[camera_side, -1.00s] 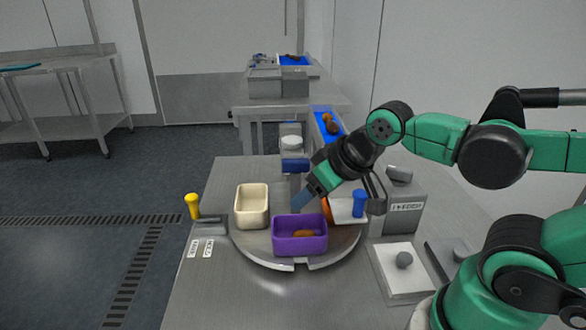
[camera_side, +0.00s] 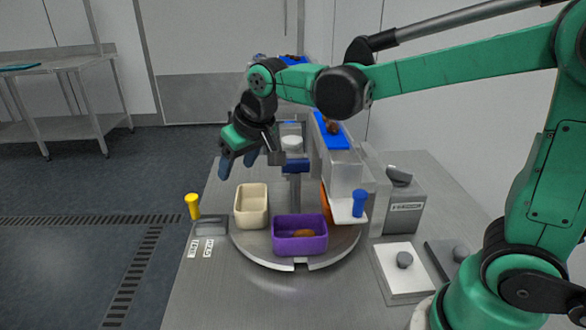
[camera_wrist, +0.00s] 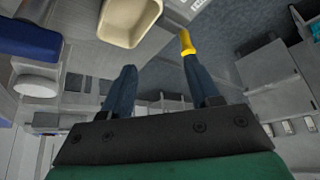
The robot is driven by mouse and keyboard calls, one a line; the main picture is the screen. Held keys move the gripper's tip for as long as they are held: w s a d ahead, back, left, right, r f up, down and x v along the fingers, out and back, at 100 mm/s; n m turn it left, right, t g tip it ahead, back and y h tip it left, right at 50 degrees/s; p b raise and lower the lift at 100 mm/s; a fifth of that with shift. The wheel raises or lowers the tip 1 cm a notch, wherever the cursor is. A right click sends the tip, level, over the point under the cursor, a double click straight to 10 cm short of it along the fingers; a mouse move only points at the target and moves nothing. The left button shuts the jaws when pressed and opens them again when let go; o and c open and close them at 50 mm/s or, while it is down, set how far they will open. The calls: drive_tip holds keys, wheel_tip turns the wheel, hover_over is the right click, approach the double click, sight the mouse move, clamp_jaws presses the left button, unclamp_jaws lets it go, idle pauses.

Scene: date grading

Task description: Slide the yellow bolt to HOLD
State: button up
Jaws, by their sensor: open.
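The yellow bolt (camera_side: 193,206) is an upright yellow knob at the left edge of the steel table, by a grey plate (camera_side: 210,226) with two white labels (camera_side: 201,248) in front of it. The label words are too small to read. My gripper (camera_side: 238,168) is open and empty, in the air above and behind the bolt, to its right in the side view. In the wrist view the yellow bolt (camera_wrist: 187,42) shows beyond the tip of the right finger. The gap between the blue fingers (camera_wrist: 158,85) is empty.
A round turntable (camera_side: 262,256) carries a cream bin (camera_side: 240,220) and a purple bin (camera_side: 300,246) with a brown date inside. A chute with a blue knob (camera_side: 359,203) stands to the right. The cream bin (camera_wrist: 128,20) sits near the bolt in the wrist view.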

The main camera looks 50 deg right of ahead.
sight(193, 198)
drive_tip(key=shift+g, duration=0.5)
drive_tip(key=w+a+f, duration=0.1)
drive_tip(key=w+f, duration=0.1)
drive_tip(key=w+a+f, duration=0.2)
drive_tip(key=w, duration=0.1)
drive_tip(key=w+a+f, duration=0.1)
drive_tip(key=w+f, duration=0.1)
drive_tip(key=w, duration=0.1)
drive_tip(key=shift+a, duration=0.15)
drive_tip(key=shift+w+a+f, duration=0.1)
drive_tip(key=shift+w+f, duration=0.1)
drive_tip(key=shift+f, duration=0.1)
drive_tip(key=shift+x, duration=2.75)
drive_tip(key=shift+c, duration=0.2)
clamp_jaws()
